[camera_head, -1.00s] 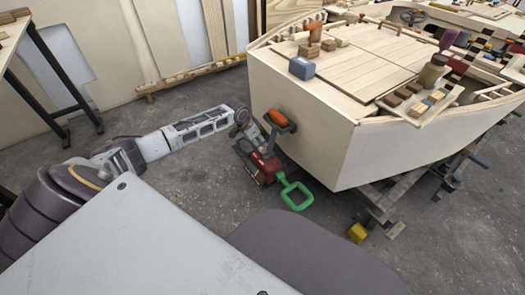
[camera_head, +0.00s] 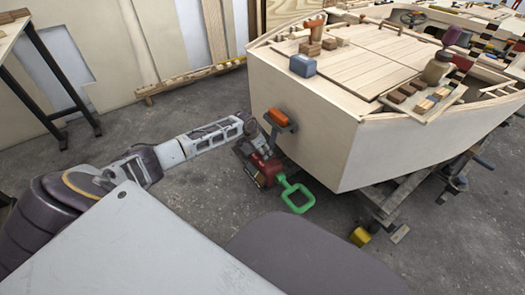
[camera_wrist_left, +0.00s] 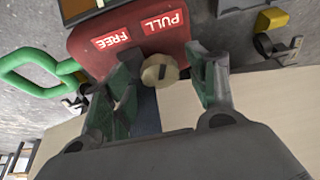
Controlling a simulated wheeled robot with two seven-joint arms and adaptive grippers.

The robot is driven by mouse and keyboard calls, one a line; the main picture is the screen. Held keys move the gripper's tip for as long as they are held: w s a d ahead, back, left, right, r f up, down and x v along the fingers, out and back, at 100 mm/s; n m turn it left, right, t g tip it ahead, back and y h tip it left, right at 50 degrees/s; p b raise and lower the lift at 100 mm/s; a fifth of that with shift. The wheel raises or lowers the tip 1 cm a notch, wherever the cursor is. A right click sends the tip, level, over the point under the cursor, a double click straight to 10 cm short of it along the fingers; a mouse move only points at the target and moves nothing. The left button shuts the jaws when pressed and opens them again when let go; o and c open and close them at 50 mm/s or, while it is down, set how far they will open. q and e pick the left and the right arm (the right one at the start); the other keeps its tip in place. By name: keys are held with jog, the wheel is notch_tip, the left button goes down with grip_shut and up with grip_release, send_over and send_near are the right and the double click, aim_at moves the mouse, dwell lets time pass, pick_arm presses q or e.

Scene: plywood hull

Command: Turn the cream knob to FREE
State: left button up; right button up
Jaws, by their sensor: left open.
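The cream knob (camera_wrist_left: 160,71) sits at the edge of a red plate (camera_wrist_left: 126,38) in the left wrist view. A dark mark shows on its face. The plate carries the white labels FREE (camera_wrist_left: 111,41) and PULL (camera_wrist_left: 162,22), upside down in this view. My left gripper (camera_wrist_left: 170,82) is open, one finger on each side of the knob, with no clear contact visible. In the head view my left gripper (camera_head: 260,146) is at the red unit (camera_head: 265,170) below the hull's corner, and the knob is hidden there. My right gripper is not in view.
A green loop handle (camera_head: 297,195) sticks out from the red unit. An orange part on a grey bracket (camera_head: 278,117) is on the hull (camera_head: 300,135) just above my left gripper. A yellow block (camera_head: 360,237) is low by the stand.

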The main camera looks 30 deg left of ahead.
pick_arm(q)
jog(key=shift+c, duration=0.3)
jog(key=c, duration=1)
